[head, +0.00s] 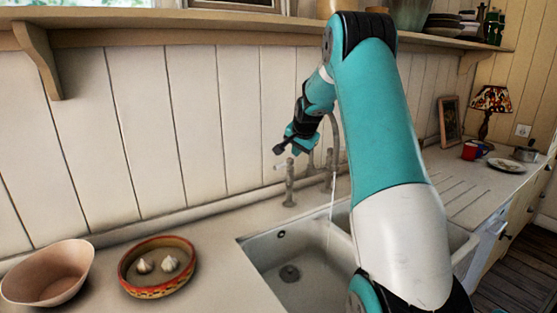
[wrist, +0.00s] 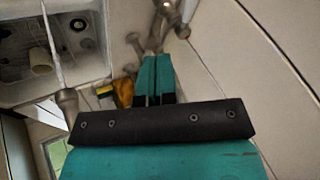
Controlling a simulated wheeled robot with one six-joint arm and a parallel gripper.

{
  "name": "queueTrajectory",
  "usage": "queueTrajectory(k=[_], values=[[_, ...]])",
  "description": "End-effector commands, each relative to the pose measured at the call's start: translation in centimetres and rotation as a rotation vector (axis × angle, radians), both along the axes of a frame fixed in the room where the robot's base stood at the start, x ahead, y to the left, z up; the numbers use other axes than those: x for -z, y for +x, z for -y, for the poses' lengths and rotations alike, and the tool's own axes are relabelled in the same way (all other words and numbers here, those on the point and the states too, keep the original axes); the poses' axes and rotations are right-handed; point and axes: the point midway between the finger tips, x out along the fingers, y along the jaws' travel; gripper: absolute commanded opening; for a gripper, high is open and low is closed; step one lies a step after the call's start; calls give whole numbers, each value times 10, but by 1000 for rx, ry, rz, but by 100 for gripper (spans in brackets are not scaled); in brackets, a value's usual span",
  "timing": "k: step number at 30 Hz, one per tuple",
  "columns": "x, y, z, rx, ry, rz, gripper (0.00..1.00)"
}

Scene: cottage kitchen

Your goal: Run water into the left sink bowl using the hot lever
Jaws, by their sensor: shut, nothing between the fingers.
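The left sink bowl (head: 288,268) is pale, with a round drain in its floor. A thin stream of water (head: 331,204) falls from the curved spout (head: 337,140) near the bowl's back right corner; the lower end is hard to follow. The left tap (head: 290,186) stands behind the left bowl with a pale lever at its top; no hot mark is readable. My gripper (head: 280,150) is over this tap, just above the lever; I cannot tell whether they touch. In the wrist view my gripper (wrist: 155,62) is shut and empty, near metal tap parts (wrist: 164,14).
A second tap (head: 328,172) stands right of the left one. A pink bowl (head: 48,274) and a patterned dish (head: 160,262) with garlic sit left of the sink. A shelf (head: 200,30) runs above. A plate (head: 505,165) and red mug (head: 469,151) stand far right.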

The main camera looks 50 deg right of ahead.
Motion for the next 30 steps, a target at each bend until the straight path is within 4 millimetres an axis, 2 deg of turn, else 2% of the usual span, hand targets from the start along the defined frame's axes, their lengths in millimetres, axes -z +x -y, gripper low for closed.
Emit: queueTrajectory(k=[14,18,21,30], values=[[75,42,29,-3,2,-5,0],[78,65,26,-7,0,-2,0],[81,75,26,-7,0,-2,0],[85,82,26,-5,0,-2,0]])
